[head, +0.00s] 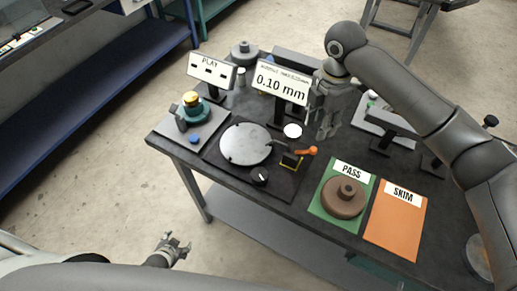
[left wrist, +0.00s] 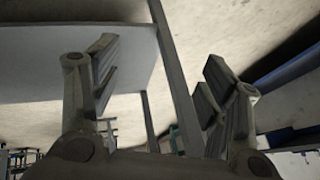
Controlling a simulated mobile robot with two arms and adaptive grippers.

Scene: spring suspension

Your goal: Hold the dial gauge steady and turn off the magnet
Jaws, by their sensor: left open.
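The dial gauge (head: 292,131) shows a round white face above the dark plate on the bench. Below it is a small dark block with yellow edges (head: 291,162), which looks like the magnet base. An orange-tipped lever (head: 309,151) sits beside that block. My right gripper (head: 326,132) points down just right of the gauge, apparently apart from it; its fingers are too small to judge. My left gripper (head: 178,246) is open and empty, low in front of the bench and far from the gauge. Its open fingers also fill the left wrist view (left wrist: 160,95).
A sign (head: 281,83) reads 0.10 mm; another (head: 211,70) reads PLAY. A brown disc (head: 344,197) sits on the green PASS mat (head: 326,209). The orange SKIM mat (head: 396,225) is bare.

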